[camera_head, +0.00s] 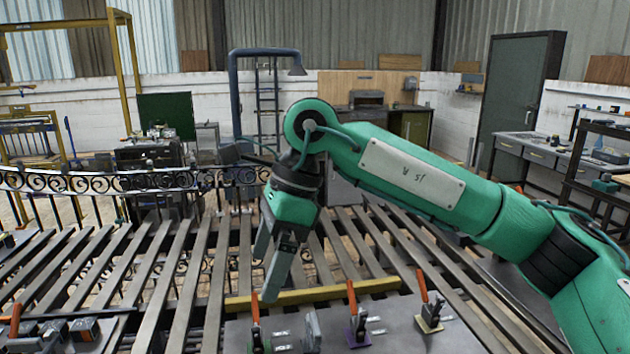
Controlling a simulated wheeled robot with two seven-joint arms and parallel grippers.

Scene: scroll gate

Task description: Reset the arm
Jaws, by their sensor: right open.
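My right arm comes in from the right as a green, jointed arm with a pale plate on its forearm. My right gripper (268,275) hangs below its wrist, pointing down and slightly left, with its grey fingers apart and nothing seen between them. It is over the slatted metal bench, near the yellow bar (340,292). Whether it touches anything is hard to tell. My left gripper is not in view. The dark scroll gate panel (95,182) with curled ironwork stands along the bench's left and far side.
The slatted bench (150,270) fills the foreground. A grey plate (400,335) at the front carries several orange-handled toggle clamps (355,315). More clamps (55,330) sit at the lower left. Workshop tables, a blue frame (233,90) and a dark door (520,95) stand farther back.

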